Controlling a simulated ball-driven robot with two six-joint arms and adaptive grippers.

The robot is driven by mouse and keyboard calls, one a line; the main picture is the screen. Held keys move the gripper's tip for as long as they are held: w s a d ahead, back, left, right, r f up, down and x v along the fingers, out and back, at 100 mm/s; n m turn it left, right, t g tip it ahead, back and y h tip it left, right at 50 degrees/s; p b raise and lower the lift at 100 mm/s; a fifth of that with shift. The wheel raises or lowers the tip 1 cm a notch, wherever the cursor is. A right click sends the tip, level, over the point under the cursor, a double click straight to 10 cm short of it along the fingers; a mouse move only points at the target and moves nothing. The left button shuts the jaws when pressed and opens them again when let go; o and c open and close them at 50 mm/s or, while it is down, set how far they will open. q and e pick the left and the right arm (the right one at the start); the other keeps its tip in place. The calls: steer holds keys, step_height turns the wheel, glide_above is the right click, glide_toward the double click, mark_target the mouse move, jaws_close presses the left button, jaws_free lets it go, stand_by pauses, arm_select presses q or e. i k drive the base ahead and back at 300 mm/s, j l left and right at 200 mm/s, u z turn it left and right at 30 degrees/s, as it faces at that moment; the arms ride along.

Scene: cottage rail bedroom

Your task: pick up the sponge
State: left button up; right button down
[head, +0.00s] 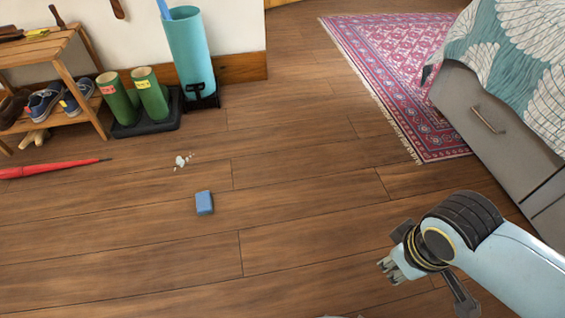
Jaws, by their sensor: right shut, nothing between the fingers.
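The sponge (204,203) is a small blue block. It lies flat on the wooden floor, a little left of the middle in the head view, with nothing touching it. My right gripper (388,271) is at the lower right, above the floor and well to the right of the sponge. It is shut and empty. My left gripper is not in view.
Small white bits (182,161) lie on the floor just beyond the sponge. A red umbrella (50,170) lies at the left. Green boots (119,100), a teal bin (189,47) and a shoe rack (60,118) stand behind. A grey drawer bed (490,118) and rug (400,75) are right.

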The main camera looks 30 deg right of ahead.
mark_target(204, 200)
steer(key=i+j+z, duration=1.05)
steer(key=k+l, duration=0.05)
steer(key=k, duration=0.05)
